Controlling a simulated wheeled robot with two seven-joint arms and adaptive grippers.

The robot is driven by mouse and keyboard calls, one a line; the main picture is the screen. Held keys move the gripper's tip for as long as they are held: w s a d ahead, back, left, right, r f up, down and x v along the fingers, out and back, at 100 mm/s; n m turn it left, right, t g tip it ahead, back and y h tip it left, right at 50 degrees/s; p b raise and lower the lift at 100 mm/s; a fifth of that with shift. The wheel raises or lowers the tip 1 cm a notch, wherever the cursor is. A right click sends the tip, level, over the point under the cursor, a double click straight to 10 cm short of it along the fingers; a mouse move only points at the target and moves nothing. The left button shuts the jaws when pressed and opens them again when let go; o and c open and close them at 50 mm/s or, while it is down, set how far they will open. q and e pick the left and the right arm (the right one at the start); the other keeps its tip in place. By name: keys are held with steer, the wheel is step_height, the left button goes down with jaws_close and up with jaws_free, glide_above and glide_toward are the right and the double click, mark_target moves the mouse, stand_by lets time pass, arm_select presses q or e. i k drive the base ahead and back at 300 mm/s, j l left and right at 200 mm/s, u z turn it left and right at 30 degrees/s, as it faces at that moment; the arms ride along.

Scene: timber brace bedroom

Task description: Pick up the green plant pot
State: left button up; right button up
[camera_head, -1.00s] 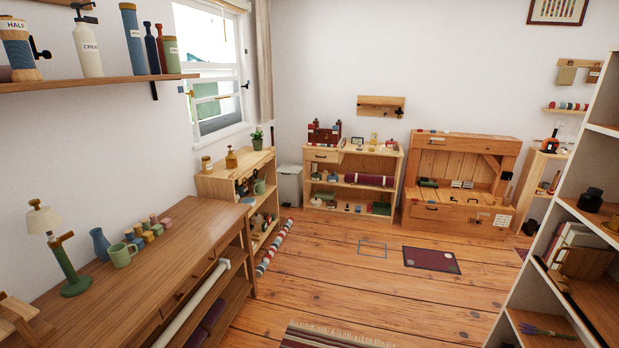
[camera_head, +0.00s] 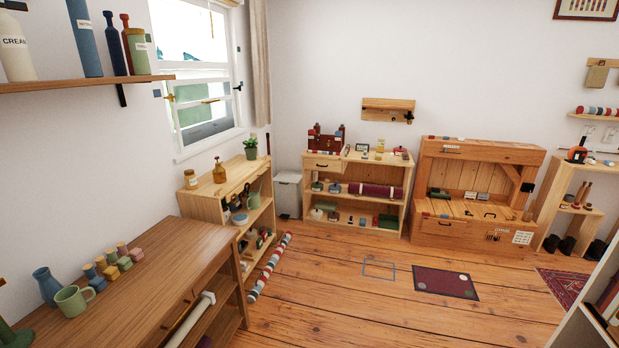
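A small potted plant (camera_head: 250,147) with green leaves stands upright on top of the light wooden shelf unit (camera_head: 214,201) beneath the window. Its pot (camera_head: 251,153) looks green, but it is small in the view. It stands at the back right of the top, beyond an amber pump bottle (camera_head: 219,171) and a small jar (camera_head: 190,179). Neither of my grippers is in view.
A brown table (camera_head: 150,275) with a green mug (camera_head: 74,299), a blue vase (camera_head: 46,286) and colored blocks is at the left. A striped roll (camera_head: 270,267) lies on the floor beside the shelf unit. The middle floor (camera_head: 350,310) is mostly clear. A white shelf edge (camera_head: 585,318) is at the lower right.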

mark_target(250, 150)
steer(key=i, duration=2.5)
steer(key=i+u, duration=0.3)
steer(key=i, duration=0.15)
steer(key=i+l+u, duration=0.3)
steer(key=i, duration=0.15)
steer(key=i+l+u, duration=0.3)
steer(key=i, duration=0.15)
